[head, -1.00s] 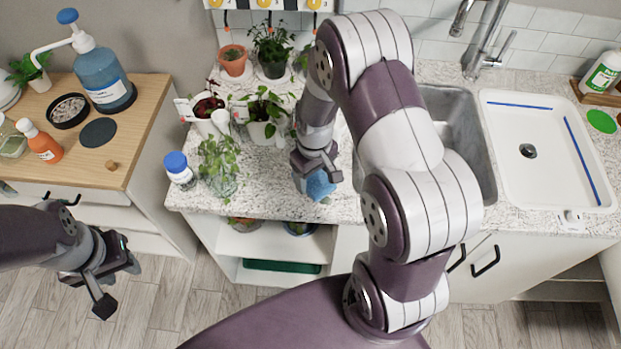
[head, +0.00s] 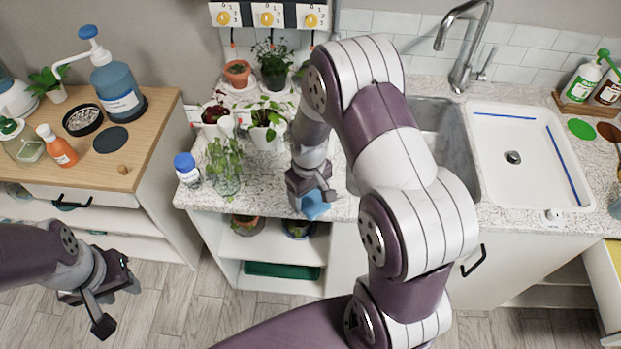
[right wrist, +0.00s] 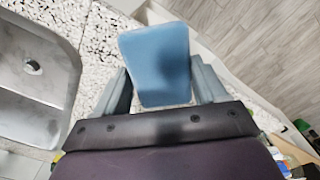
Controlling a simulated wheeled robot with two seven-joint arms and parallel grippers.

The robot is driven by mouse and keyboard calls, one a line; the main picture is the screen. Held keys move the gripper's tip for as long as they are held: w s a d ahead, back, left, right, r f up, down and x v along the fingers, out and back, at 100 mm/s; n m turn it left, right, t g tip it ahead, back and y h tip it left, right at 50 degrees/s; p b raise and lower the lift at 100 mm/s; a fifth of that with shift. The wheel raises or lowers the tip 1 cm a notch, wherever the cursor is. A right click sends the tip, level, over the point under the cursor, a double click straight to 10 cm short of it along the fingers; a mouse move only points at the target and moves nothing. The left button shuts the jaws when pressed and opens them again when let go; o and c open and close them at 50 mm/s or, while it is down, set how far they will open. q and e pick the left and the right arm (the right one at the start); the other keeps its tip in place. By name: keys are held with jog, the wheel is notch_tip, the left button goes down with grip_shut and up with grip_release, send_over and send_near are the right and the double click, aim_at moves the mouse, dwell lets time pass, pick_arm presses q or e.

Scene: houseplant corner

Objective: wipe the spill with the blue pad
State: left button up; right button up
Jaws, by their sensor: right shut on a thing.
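The blue pad (head: 316,206) is in my right gripper (head: 312,194), low at the front edge of the speckled counter (head: 262,202). In the right wrist view the pad (right wrist: 155,62) sits between the two fingers, with the counter on its left and the cabinet front and floor on its right. I cannot tell whether the pad touches the counter. I cannot make out a spill; my right arm hides part of the counter. My left gripper (head: 117,305) is open and empty, above the floor in front of the wooden-topped cabinet.
A glass jar with a plant (head: 226,172) and a blue-capped bottle (head: 187,170) stand left of the pad. Several potted plants are behind. A sink (head: 447,150) and white tray (head: 533,192) lie to the right. A blue pump bottle (head: 118,92) stands on the wooden top (head: 150,140).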

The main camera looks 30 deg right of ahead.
aim_at(309, 198)
jog(key=shift+w+r+p, duration=0.1)
jog(key=shift+r+p, duration=0.25)
jog(key=shift+r, duration=0.3)
notch_tip(309, 198, up, 2)
jog(key=shift+r+p, duration=0.25)
jog(key=shift+p, duration=0.7)
jog(key=shift+r+p, duration=0.6)
jog(key=shift+r, duration=0.05)
